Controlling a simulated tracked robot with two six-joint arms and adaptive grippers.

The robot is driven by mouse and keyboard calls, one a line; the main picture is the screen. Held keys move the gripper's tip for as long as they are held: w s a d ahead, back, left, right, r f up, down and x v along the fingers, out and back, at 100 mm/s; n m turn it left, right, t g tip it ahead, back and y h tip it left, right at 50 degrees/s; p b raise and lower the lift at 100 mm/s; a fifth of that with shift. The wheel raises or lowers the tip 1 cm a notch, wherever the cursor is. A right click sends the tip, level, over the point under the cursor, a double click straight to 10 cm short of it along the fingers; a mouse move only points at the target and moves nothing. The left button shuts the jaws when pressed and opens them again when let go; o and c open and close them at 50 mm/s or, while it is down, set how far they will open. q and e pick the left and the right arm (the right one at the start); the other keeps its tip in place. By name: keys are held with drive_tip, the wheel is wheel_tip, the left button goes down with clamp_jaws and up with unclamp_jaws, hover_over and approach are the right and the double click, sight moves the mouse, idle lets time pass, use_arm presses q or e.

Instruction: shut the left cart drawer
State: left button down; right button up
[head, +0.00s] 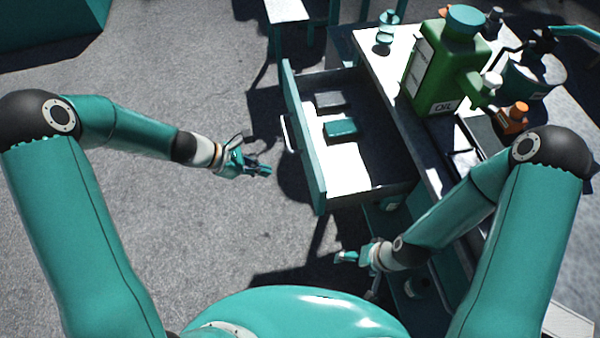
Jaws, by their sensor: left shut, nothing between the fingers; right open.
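The left cart drawer (306,150) is pulled far out of the cart (437,165) toward the left. Its teal front panel has a pale handle (288,132) on the outer face. A dark grey item (329,100) and a teal box (341,129) lie inside the drawer. My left gripper (262,170) is shut and empty, a short way left of the drawer front and apart from it. My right gripper (347,257) is open, below the drawer's near side in the picture and close to the cart.
A green oil can (432,75) with a teal cap stands on the cart top. An orange-capped bottle (514,119) and a dark round container (533,78) stand further right. A teal-legged stool or table (286,12) is at the back. Grey floor left of the drawer is clear.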

sight(309, 177)
use_arm(q)
drive_tip(key=x, duration=0.3)
drive_tip(key=d+r+x, duration=0.1)
drive_tip(key=x, duration=0.6)
drive_tip(key=shift+w+d+r+p, duration=0.2)
drive_tip(key=shift+p, duration=0.15)
drive_tip(key=shift+w+d+f, duration=0.1)
drive_tip(key=shift+w+d, duration=0.1)
drive_tip(key=shift+d, duration=0.4)
